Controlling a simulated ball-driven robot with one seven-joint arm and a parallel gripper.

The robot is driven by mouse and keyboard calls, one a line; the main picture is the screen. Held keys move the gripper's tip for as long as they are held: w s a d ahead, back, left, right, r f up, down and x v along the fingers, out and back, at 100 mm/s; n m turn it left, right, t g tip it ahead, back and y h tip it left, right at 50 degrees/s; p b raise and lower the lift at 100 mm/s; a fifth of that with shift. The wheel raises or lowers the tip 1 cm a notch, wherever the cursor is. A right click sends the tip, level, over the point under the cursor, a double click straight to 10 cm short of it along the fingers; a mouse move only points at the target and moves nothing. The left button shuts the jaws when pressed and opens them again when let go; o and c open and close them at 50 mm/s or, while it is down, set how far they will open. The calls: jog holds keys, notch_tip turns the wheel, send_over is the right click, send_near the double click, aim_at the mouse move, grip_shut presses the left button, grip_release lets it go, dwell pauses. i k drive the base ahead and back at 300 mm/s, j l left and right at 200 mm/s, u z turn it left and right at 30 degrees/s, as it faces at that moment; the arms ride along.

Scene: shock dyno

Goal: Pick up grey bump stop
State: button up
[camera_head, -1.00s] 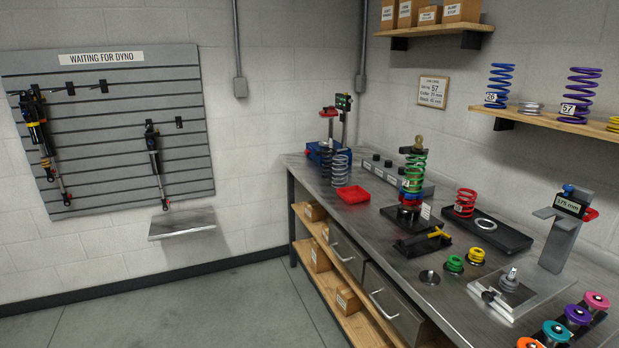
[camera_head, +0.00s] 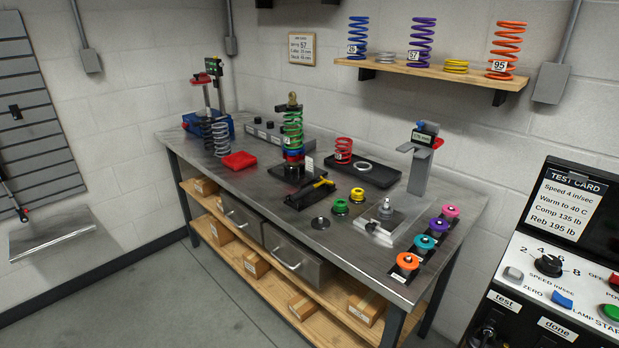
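Small pieces stand in a row on the metal workbench (camera_head: 270,207): a low dark grey disc-like piece (camera_head: 320,223) at the front edge, then a green ring-shaped piece (camera_head: 340,207) and a yellow one (camera_head: 361,195) behind it. The grey piece looks like the grey bump stop, though it is too small to be sure. Another grey stepped piece (camera_head: 386,208) stands on a clear plate (camera_head: 376,226) to the right. My gripper is not in view.
A shock with a green spring (camera_head: 292,132) stands behind, with a yellow-handled tool (camera_head: 324,183) before it. Orange (camera_head: 407,262), teal (camera_head: 424,243) and purple (camera_head: 438,224) capped pieces line the right end. A control console (camera_head: 560,255) stands at right. Floor left of the bench is clear.

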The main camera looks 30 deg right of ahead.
aim_at(382, 214)
jog(key=i+j, duration=1.65)
jog(key=i+j+z, duration=0.2)
jog(key=i+j, duration=0.2)
jog(key=i+j+z, duration=0.2)
jog(key=i+j, duration=0.15)
jog(key=i+j+z, duration=0.25)
jog(key=j, duration=0.3)
jog(key=i, duration=0.05)
